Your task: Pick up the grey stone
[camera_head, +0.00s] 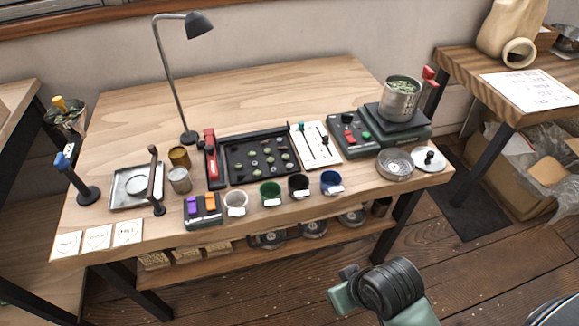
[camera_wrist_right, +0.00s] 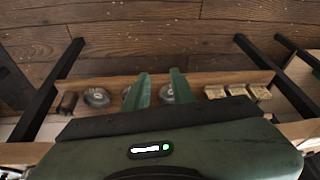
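The black tray (camera_head: 232,172) in the middle of the workbench holds several small dark and greyish lumps in rows. The grey stone may be among them, but they are too small to tell which one it is. My right gripper (camera_wrist_right: 159,78) shows in the right wrist view with its two green fingers apart and nothing between them. Beyond the fingers are the bench's lower shelf and the floor. In the head view my right arm is in front of the bench, well away from the tray. My left gripper is not in view.
Four coloured cups, including a green cup (camera_head: 270,193) and a blue cup (camera_head: 331,182), stand before the tray. A red-handled device (camera_head: 211,160) stands left of it, a white slider panel (camera_head: 315,145) right. A lamp (camera_head: 189,80) rises behind. The bench's back is clear.

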